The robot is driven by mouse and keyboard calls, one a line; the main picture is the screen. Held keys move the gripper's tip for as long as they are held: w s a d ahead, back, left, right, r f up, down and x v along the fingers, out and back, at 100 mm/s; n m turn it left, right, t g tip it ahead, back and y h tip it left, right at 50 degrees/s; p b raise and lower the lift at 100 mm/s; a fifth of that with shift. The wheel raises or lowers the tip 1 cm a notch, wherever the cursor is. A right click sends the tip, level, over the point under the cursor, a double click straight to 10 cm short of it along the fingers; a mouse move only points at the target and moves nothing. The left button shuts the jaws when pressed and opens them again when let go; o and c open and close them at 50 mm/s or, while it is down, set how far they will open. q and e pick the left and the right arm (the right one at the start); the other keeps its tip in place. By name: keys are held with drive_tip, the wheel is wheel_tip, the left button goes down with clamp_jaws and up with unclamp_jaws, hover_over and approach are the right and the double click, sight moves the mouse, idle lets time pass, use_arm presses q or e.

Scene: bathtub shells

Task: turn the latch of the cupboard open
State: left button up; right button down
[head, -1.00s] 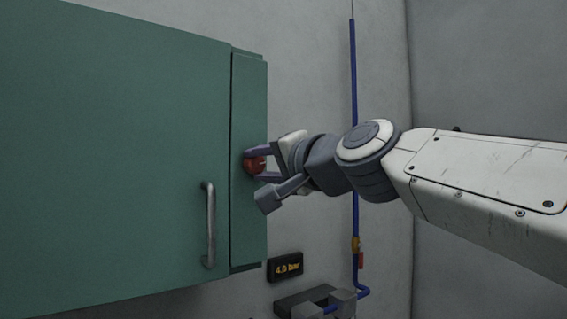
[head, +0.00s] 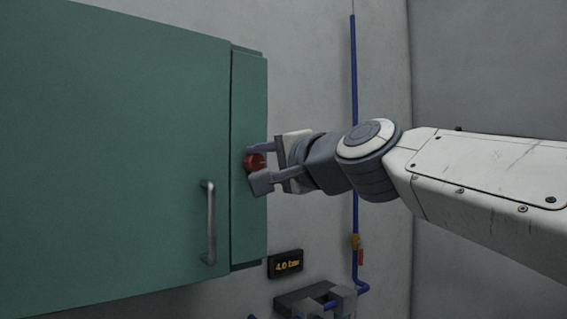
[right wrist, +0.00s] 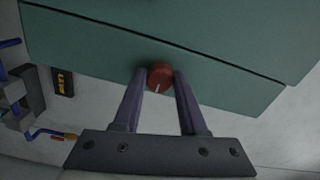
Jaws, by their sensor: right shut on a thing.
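The green cupboard (head: 120,150) fills the left of the head view, its door closed with a grey bar handle (head: 209,222). The latch, a round red knob (head: 254,162), sits on the narrow panel right of the door. My right gripper (head: 260,165) comes from the right and is shut on the knob, one finger above it and one below. In the right wrist view the knob (right wrist: 160,76) lies between both fingertips, with a pale mark on its near side. My left gripper is not in view.
A small black display (head: 285,264) reading 4.0 bar is on the wall below the cupboard's right edge. A blue pipe (head: 353,80) runs down the wall behind my right arm. A dark grey fixture (head: 305,298) is at the bottom.

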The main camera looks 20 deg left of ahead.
drive_tip(key=shift+c, duration=2.3)
unclamp_jaws()
drive_tip(key=b+v, duration=0.4)
drive_tip(key=v, duration=0.6)
drive_tip(key=shift+s+d, duration=0.2)
drive_tip(key=shift+f, duration=0.1)
